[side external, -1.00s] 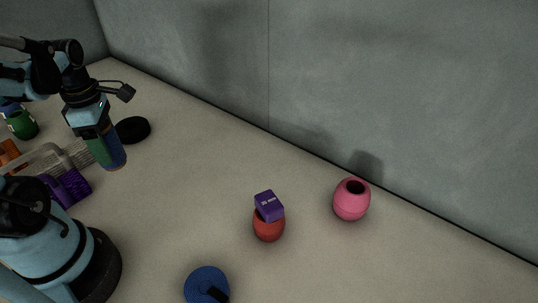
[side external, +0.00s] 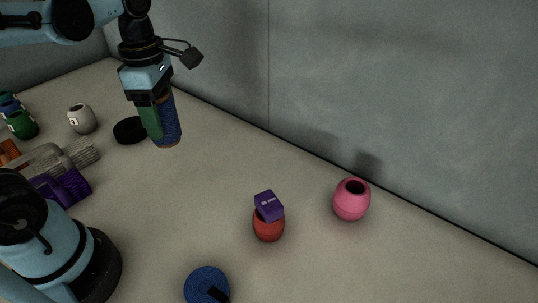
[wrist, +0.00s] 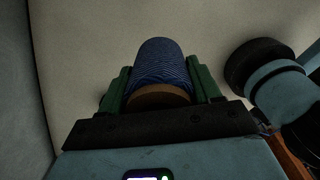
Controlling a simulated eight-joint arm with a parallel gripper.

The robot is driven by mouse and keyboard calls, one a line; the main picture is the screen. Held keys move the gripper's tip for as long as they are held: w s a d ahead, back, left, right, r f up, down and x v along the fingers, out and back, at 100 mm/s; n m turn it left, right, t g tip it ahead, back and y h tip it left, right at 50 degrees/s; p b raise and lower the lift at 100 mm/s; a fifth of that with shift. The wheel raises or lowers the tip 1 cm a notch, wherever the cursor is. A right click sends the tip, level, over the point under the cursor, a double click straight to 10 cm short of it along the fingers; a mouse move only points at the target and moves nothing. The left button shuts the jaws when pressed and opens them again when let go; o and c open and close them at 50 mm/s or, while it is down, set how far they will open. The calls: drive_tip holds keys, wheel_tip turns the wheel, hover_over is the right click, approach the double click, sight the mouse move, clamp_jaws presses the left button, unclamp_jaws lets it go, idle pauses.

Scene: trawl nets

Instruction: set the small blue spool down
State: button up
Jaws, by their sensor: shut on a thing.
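The small blue spool (side external: 170,122) is a blue cylinder with brown ends. My gripper (side external: 158,122) is shut on it and holds it upright, apparently above the floor, at the left of the side view. In the wrist view the spool (wrist: 162,65) sits between my two green fingers (wrist: 160,88), with its brown end towards the camera. Part of the spool is hidden behind a finger in the side view.
A black disc (side external: 130,130) lies just left of the spool. A purple box (side external: 268,205) sits on a red float (side external: 268,229). A pink pot (side external: 351,200) stands near the wall. A blue coil (side external: 206,285) lies in front. Mid-floor is clear.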

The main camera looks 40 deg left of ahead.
drive_tip(key=w+d+m, duration=0.5)
drive_tip(key=w+d, duration=0.1)
drive_tip(key=d, duration=0.6)
drive_tip(key=w+d+m, duration=0.5)
drive_tip(key=d, duration=0.6)
drive_tip(key=s+d+f+m, duration=0.2)
drive_tip(key=s+d+m, duration=0.1)
drive_tip(key=d, duration=0.8)
drive_tip(key=s+d+f+m, duration=0.2)
drive_tip(key=d+f+m, duration=0.15)
drive_tip(key=d, duration=0.65)
drive_tip(key=shift+m, duration=0.35)
drive_tip(key=shift+s+d+f, duration=0.15)
drive_tip(key=shift+f, duration=1.15)
drive_tip(key=shift+s+d+f, duration=0.1)
drive_tip(key=shift+d+f, duration=0.1)
drive_tip(key=shift+f, duration=1.1)
drive_tip(key=shift+s+d+f, duration=0.15)
drive_tip(key=shift+f, duration=1.15)
drive_tip(key=shift+f, duration=0.15)
drive_tip(key=o, duration=1.1)
